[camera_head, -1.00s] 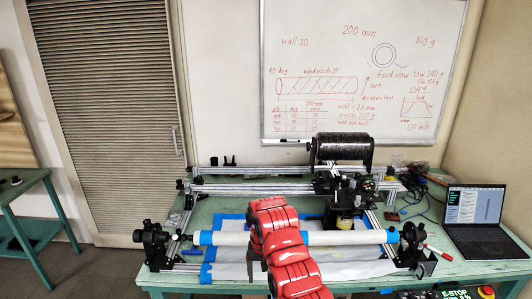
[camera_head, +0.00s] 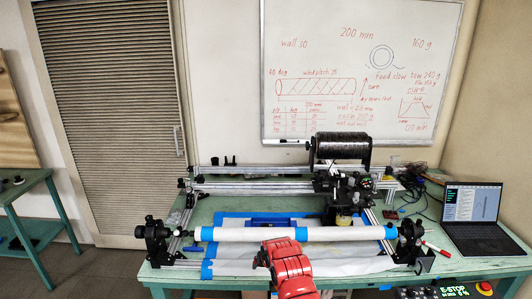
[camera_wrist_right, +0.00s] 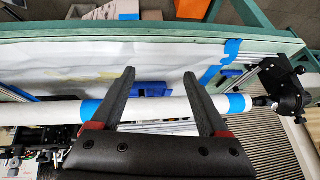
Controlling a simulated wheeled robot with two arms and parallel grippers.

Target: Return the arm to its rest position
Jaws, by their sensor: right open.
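My right arm (camera_head: 288,268), red, comes in from the bottom middle of the head view and is low in front of the white tube. My right gripper is partly hidden by its own arm there. In the right wrist view my right gripper (camera_wrist_right: 158,74) is open, with its two dark fingers apart and nothing between them. The white tube (camera_head: 245,234) with blue tape bands lies across the winding rig; it also crosses the wrist view (camera_wrist_right: 150,108) behind the fingers. My left gripper is not in view.
Black end holders (camera_head: 157,242) carry the tube. A blue object (camera_head: 272,217) lies behind it on a white sheet. A black spool (camera_head: 342,149) and carriage stand at the back. A laptop (camera_head: 474,225) is at the right, an E-stop (camera_head: 485,287) at the front edge.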

